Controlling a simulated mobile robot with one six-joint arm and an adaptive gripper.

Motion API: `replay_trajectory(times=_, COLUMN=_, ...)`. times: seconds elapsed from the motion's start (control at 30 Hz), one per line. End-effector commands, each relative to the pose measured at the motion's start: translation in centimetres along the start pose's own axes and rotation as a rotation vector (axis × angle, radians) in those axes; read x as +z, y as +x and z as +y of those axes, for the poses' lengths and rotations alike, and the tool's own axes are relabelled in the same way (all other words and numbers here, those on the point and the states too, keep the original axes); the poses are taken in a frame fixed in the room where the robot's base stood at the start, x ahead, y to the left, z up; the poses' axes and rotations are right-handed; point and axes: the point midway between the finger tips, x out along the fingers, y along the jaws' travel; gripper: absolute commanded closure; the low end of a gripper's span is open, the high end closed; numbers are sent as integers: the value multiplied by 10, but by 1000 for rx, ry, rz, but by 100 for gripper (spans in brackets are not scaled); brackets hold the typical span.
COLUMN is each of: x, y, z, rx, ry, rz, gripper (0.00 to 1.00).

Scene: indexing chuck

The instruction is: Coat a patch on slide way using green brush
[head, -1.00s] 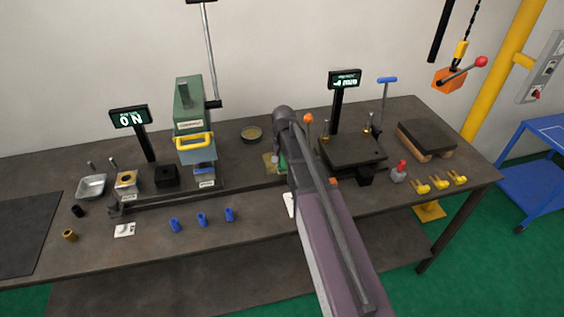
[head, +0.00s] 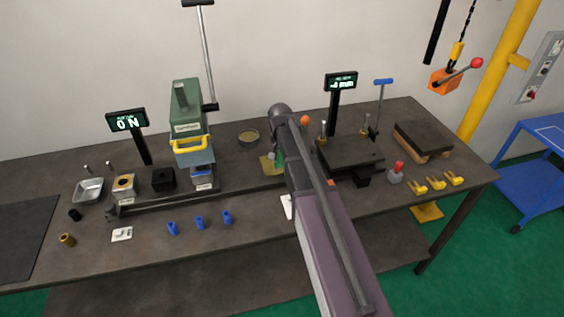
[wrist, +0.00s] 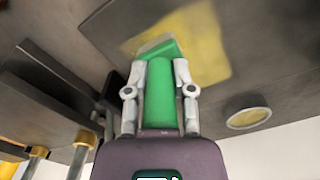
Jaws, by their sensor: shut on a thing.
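The green brush (wrist: 160,98) is between the two fingers of my gripper (wrist: 160,72) in the wrist view, and the gripper is shut on it. The brush's wide green end lies over a yellow patch (wrist: 205,45) on a flat grey surface. I cannot tell whether it touches. In the head view, the yellow patch (head: 267,165) shows just left of my arm, with a bit of the green brush (head: 280,157) beside it. My arm hides most of the gripper there. I cannot tell for certain which surface is the slide way.
A round tin with yellowish contents (head: 248,138) stands behind the patch; it also shows in the wrist view (wrist: 248,117). A dark block fixture (head: 350,153) with upright posts is close on the right. A green press (head: 188,122) stands left. Blue pieces (head: 200,223) lie in front.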

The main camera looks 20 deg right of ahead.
Motion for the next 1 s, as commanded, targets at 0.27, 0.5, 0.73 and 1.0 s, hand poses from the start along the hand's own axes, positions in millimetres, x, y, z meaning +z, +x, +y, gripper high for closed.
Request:
replay_trajectory(times=0.27, x=-11, y=0, z=-6, rx=0, ry=0, rz=0, gripper=100)
replay_trajectory(times=0.5, x=-11, y=0, z=-6, rx=0, ry=0, rz=0, gripper=100)
replay_trajectory(times=0.73, x=-14, y=0, z=-7, rx=0, ry=0, rz=0, gripper=100)
replay_trajectory(times=1.0, x=-29, y=0, z=-15, rx=0, ry=0, rz=0, gripper=100)
